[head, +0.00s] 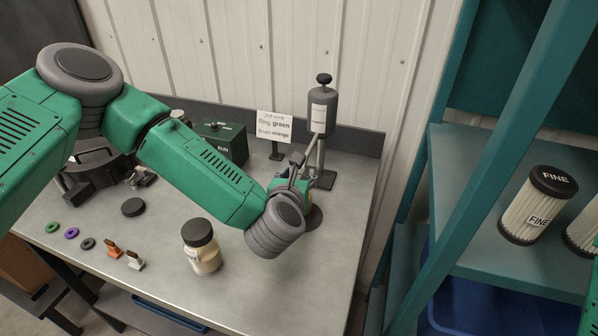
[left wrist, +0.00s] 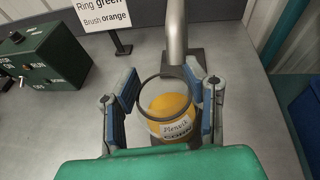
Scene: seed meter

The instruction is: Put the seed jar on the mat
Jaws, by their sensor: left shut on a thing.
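My left gripper (head: 291,180) is shut on an open jar of yellow-orange seed, low over the far right part of the bench. A dark round mat (head: 314,217) shows partly beside and below my left wrist. The wrist hides most of the jar and mat in the head view, so I cannot tell whether they touch. My right gripper is not in view.
A grey dispenser (head: 322,110) on a post stands just behind the jar. A sign (head: 274,126) and green box (head: 222,142) are to its left. A lidded cream-filled jar (head: 202,250), black disc (head: 133,207), coloured rings and small brushes lie nearer. A shelf with filters (head: 538,205) is right.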

